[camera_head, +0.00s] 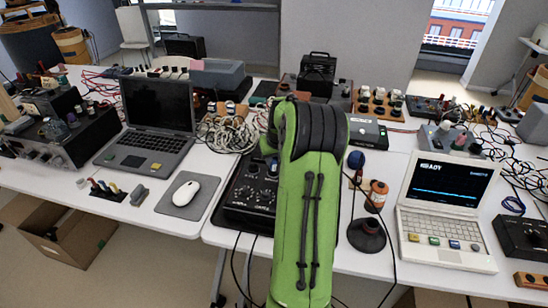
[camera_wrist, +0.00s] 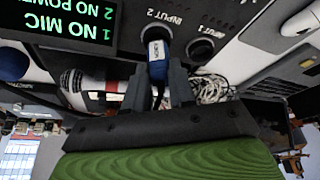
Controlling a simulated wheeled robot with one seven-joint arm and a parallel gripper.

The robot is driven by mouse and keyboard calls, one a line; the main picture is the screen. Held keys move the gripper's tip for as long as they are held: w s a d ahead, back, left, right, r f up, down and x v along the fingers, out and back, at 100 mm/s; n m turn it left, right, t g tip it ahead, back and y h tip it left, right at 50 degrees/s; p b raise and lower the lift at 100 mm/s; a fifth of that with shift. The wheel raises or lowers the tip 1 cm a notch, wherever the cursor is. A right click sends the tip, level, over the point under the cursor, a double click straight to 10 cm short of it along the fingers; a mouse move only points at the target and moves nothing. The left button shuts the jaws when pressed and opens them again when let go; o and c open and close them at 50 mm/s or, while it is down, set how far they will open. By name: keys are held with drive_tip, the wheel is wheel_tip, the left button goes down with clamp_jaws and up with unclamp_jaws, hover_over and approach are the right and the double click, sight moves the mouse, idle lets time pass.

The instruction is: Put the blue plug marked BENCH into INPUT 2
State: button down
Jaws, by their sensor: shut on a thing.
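In the wrist view, the blue plug (camera_wrist: 156,66) with a white label band is between the two dark fingers of my gripper (camera_wrist: 160,82), which is shut on it. Its front end is at the round socket marked INPUT 2 (camera_wrist: 155,30), in line with it and seemingly touching or entering it; how deep I cannot tell. The empty socket marked INPUT 1 (camera_wrist: 201,49) is to its right. A dark display (camera_wrist: 62,22) on the left reads "1 NO MIC" and "2 NO POWER" in green, upside down. In the head view my green arm hides the gripper, plug and sockets.
A black knobbed unit (camera_head: 248,190) is beside my arm. A dark laptop (camera_head: 150,125) and mouse (camera_head: 187,192) stand left; a white laptop (camera_head: 445,215) stands right. Cables (camera_head: 225,130) lie behind.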

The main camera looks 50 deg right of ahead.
drive_tip(key=shift+f, duration=0.25)
idle(0.3)
drive_tip(key=c, duration=0.9)
unclamp_jaws()
drive_tip(key=shift+o, duration=0.2)
drive_tip(key=shift+r, duration=0.15)
drive_tip(key=p+v, duration=0.3)
drive_tip(key=v, duration=1.2)
drive_tip(key=shift+r+p, duration=0.2)
drive_tip(key=shift+p, duration=0.15)
drive_tip(key=shift+a, duration=0.25)
